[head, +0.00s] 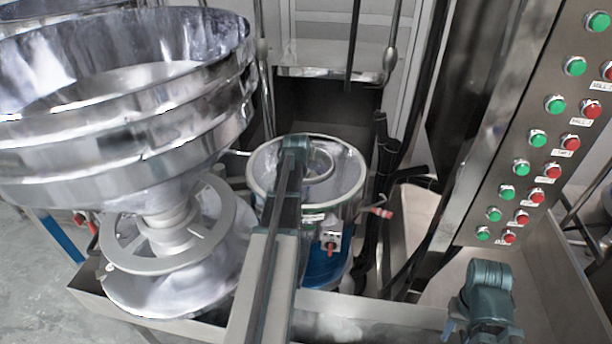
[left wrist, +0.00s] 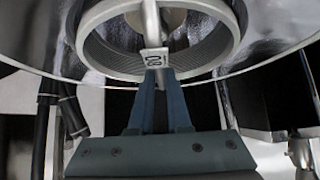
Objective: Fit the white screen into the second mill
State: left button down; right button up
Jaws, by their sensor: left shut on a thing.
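The mill (head: 258,185) in the middle of the head view is a round steel drum with an open top and a blue lower body. My left gripper (head: 295,148) reaches over its top. In the left wrist view its fingers (left wrist: 158,76) are shut on a small marked tab at the rim of the pale ring-shaped screen (left wrist: 112,62). The screen is at the mill's round opening; I cannot tell whether it is seated or just above. In the head view the arm partly covers the ring (head: 320,168). My right gripper (head: 487,305) is low at the right, its jaws unclear.
A large steel hopper (head: 120,110) on a ringed base (head: 210,235) stands close at the left. A panel of green and red buttons (head: 515,160) rises at the right. Black hoses (head: 385,150) hang beside the mill. A steel trough edge (head: 370,308) runs along the front.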

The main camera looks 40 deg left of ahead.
aim_at(306, 173)
pick_arm(q)
jog(key=shift+f, duration=0.2)
notch_tip(306, 173, down, 4)
jog(key=b, duration=0.3)
jog(key=shift+b, duration=0.4)
jog(key=shift+r, duration=0.15)
jog(key=c, duration=1.3)
grip_release()
jog(key=shift+f, duration=0.2)
jog(key=o, duration=0.4)
jog(key=shift+r, duration=0.15)
